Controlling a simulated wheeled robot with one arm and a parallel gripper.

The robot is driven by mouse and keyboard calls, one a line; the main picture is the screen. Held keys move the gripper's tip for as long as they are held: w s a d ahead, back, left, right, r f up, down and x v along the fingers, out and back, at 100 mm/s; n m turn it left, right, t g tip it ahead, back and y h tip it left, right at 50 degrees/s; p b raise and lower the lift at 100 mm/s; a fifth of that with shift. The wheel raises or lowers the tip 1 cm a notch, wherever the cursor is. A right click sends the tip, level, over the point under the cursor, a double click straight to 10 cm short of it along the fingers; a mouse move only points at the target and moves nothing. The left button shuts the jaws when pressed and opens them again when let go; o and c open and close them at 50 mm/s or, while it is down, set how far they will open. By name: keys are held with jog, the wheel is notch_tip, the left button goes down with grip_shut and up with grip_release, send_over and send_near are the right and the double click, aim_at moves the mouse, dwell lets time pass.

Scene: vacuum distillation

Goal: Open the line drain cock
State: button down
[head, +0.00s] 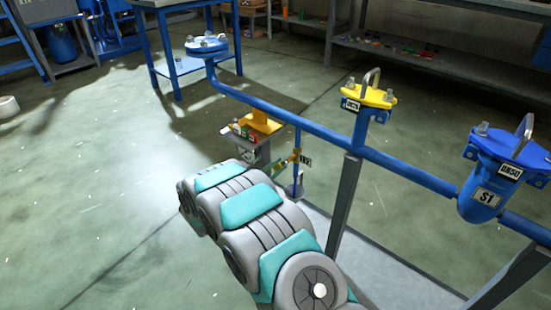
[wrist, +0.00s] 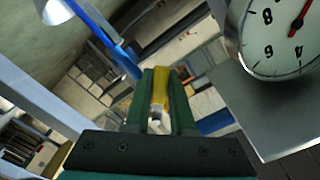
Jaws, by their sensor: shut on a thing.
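The blue line (head: 265,107) runs across the head view, with a thin blue drop pipe (head: 297,143) below it. A small brass-yellow cock (head: 289,161) sits on that pipe, beside a small dark label. My gripper's green fingers (wrist: 160,80) are shut on a yellow handle (wrist: 161,92) in the wrist view, which I take to be the drain cock's lever. A pale metal end shows between the fingers. In the head view my arm hides most of the gripper, so the exact lever angle cannot be told.
A round gauge (wrist: 275,35) with a red needle stands close at right in the wrist view. A yellow-topped flange (head: 369,95) and a blue strainer labelled S1 (head: 485,198) sit on the line. Open floor (head: 90,220) lies left.

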jog(key=shift+s+d+f+n+p, duration=0.35)
jog(key=shift+n+p, duration=0.3)
jog(key=shift+n, duration=0.55)
jog(key=shift+s+d+f+n+p, duration=0.1)
jog(key=shift+s+d+n+p, duration=0.25)
jog(key=shift+n+p, duration=0.6)
jog(key=shift+s+d+f+n+p, duration=0.25)
jog(key=shift+d+n+p, duration=0.2)
jog(key=shift+n, duration=1)
jog(key=shift+d, duration=0.1)
jog(key=c, duration=0.8)
grip_release()
jog(key=shift+o, duration=0.2)
jog(key=b+v, duration=0.1)
jog(key=v, duration=0.7)
